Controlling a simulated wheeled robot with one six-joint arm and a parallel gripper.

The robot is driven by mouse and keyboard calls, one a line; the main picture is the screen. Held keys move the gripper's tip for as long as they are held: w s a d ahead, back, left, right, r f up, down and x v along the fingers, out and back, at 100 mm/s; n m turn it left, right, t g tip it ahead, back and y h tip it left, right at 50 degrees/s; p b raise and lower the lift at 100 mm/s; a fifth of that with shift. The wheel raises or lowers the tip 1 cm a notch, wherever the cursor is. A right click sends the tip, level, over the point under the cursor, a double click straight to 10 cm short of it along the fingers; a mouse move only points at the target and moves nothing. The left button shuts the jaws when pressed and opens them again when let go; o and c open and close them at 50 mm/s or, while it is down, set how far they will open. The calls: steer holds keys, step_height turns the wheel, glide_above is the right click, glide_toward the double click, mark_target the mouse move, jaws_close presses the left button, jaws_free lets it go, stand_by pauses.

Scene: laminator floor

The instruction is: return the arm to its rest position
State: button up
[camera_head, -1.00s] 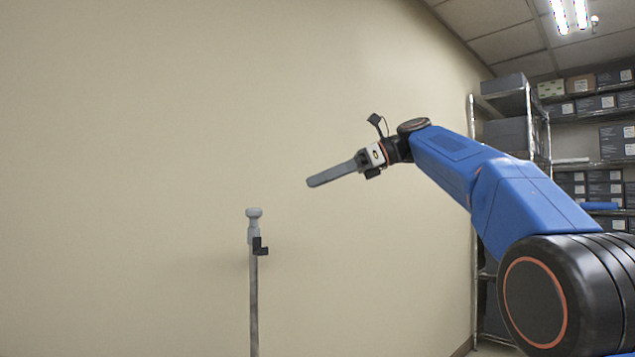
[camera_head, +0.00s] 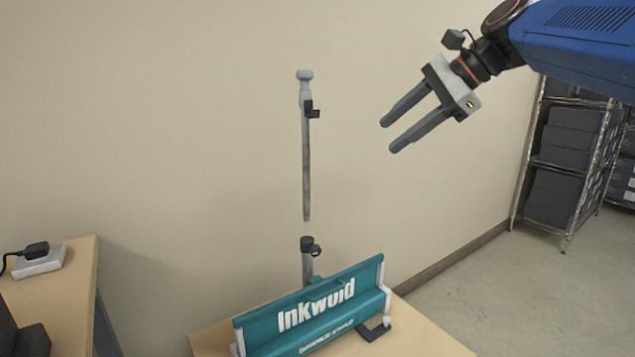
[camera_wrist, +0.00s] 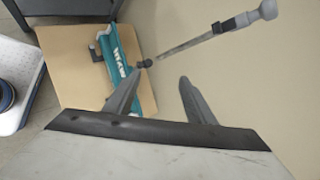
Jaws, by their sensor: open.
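My gripper (camera_head: 391,137) is open and empty, in the air at the upper right of the head view. Its two grey fingers point down and to the left, apart from everything. In the wrist view my gripper (camera_wrist: 155,88) shows its two fingers spread with nothing between them. My blue arm reaches in from the upper right corner of the head view.
A side table (camera_head: 75,270) is at left, shelving (camera_head: 560,150) at right, with open floor in front.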

steer(key=s+d+f+n+h, duration=0.2)
steer(key=s+d+f+n, duration=0.2)
steer(key=s+f, duration=0.4)
steer(key=s+d+f+n+h, duration=0.3)
steer(key=s+f+n, duration=0.3)
steer(key=f, duration=1)
steer(key=s+d+f+n+h, duration=0.3)
steer(key=s+d+f, duration=0.3)
steer(key=s+f, duration=0.5)
steer(key=shift+s+f+n, duration=0.2)
steer(key=shift+f+n, duration=0.4)
steer(key=shift+n, duration=0.3)
